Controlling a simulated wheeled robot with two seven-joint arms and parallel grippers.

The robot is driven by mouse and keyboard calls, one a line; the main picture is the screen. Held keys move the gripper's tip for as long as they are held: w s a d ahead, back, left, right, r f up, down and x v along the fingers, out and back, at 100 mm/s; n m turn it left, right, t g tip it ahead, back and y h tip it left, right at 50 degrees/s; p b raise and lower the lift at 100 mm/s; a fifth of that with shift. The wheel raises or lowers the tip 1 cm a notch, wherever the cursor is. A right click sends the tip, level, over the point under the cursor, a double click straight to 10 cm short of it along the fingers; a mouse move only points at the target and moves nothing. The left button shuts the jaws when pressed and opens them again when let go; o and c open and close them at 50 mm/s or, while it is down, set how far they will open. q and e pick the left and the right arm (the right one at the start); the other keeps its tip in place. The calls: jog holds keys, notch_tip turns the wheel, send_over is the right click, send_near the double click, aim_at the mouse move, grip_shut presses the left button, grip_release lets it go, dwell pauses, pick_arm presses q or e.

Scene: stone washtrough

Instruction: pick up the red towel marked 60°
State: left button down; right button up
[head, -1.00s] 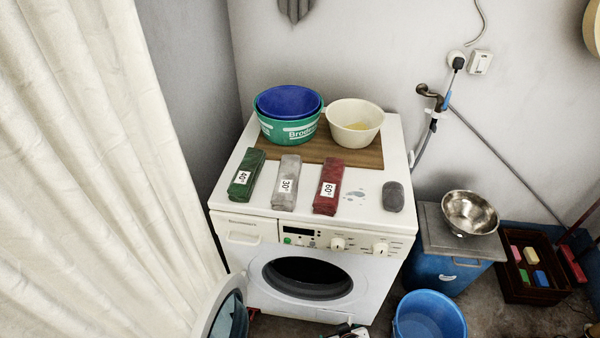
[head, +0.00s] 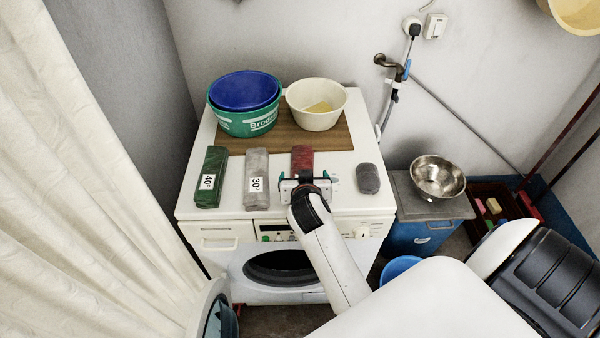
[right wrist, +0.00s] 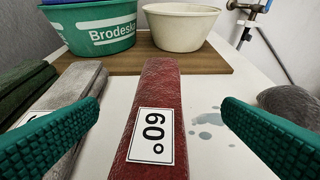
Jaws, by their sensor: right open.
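The red towel (head: 302,158) lies on top of the white washing machine, right of the grey towel. In the right wrist view the red towel (right wrist: 155,95) lies lengthwise between the fingers, its white label reading 60° facing up. My right gripper (head: 304,178) is over the near end of the towel and hides its label in the head view. In the right wrist view the green fingers of my right gripper (right wrist: 160,115) are open, one on each side of the towel with a gap to each. My left gripper is not in view.
A grey towel marked 30° (head: 257,180) and a green towel marked 40° (head: 210,178) lie to the left. A dark grey stone-like lump (head: 368,178) lies to the right. Behind are a wooden board (head: 270,140), a green tub (head: 245,122) and a cream bowl (head: 317,110).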

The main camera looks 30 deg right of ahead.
jog(key=shift+f+p+x, duration=0.25)
jog(key=shift+p+x, duration=0.4)
jog(key=shift+x, duration=3.15)
jog(key=shift+s+a, duration=0.15)
jog(key=shift+a, duration=0.05)
jog(key=shift+c, duration=0.3)
jog(key=c, duration=1.2)
